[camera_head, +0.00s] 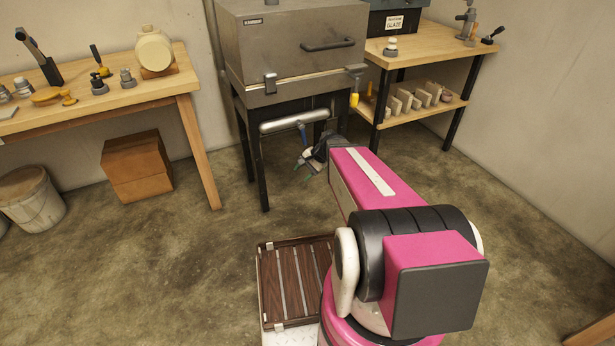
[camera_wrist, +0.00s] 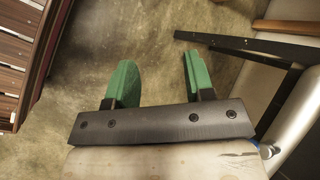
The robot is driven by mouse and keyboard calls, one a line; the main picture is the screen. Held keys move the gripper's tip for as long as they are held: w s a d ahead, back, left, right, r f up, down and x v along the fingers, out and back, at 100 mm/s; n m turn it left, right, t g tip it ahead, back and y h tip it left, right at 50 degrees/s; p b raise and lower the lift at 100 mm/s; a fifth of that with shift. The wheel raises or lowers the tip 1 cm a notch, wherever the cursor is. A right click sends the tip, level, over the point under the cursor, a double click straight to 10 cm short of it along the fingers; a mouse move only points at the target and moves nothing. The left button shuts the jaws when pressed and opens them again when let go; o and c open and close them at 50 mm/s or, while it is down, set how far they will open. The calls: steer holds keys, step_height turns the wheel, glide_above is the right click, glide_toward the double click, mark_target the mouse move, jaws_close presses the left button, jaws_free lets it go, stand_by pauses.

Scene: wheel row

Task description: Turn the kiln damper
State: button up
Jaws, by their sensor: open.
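The kiln (camera_head: 290,50) is a grey metal box with a dark front handle, on a black-legged stand. A silver pipe (camera_head: 285,123) runs below it, with a blue lever (camera_head: 303,132) hanging from it. I cannot tell surely whether this lever or the yellow-handled one (camera_head: 354,99) at the kiln's right is the damper. My gripper (camera_head: 305,176) is just below the blue lever. In the wrist view my gripper (camera_wrist: 160,80) is open, its green fingers apart with only floor between them. The pipe (camera_wrist: 303,115) and a bit of blue (camera_wrist: 267,151) show at right, outside the fingers.
A wooden bench (camera_head: 110,95) with tools stands left, with a cardboard box (camera_head: 137,168) and a white bucket (camera_head: 32,200) near it. A wooden table (camera_head: 435,48) stands right of the kiln. A slatted brown platform (camera_head: 292,285) lies beside my base. The floor between is clear.

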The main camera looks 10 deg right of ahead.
steer(key=shift+s+d+r+n+g+h, duration=0.15)
steer(key=shift+s+n+h, duration=0.25)
steer(key=shift+s+n, duration=0.2)
steer(key=shift+s+d+r+n+g+h, duration=0.1)
steer(key=shift+s+r+n+h, duration=0.05)
steer(key=shift+s+n+h, duration=0.4)
steer(key=shift+s+d+r+n+g+h, duration=0.15)
steer(key=shift+s+n+h, duration=0.1)
steer(key=shift+s+n, duration=0.35)
steer(key=shift+s, duration=0.1)
